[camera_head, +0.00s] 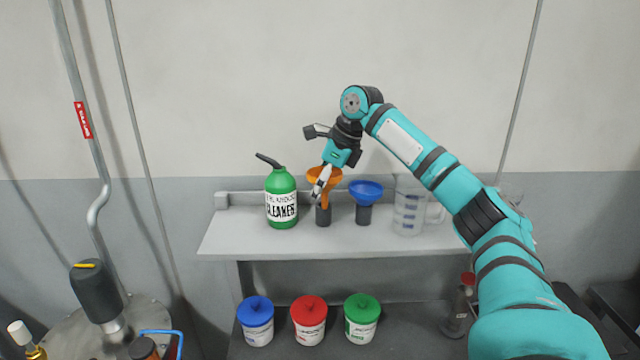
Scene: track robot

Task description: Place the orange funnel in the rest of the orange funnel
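The orange funnel (325,199) is upright or slightly tilted above its dark cylindrical rest (323,217) on the shelf. Its bowl sits higher than the blue funnel's, and its spout shows below the bowl, overlapping the top of the rest in the picture. I cannot tell whether the spout tip is inside the rest. My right gripper (321,182) points down and is shut on the orange funnel; its fingers hide part of the bowl. My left gripper is not in view.
A green cleaner bottle (281,200) stands left of the rest. The blue funnel (366,192) sits in its own rest on the right, with a clear measuring jug (409,212) beyond. The grey shelf (330,243) is clear in front. Lidded tubs (309,322) stand below.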

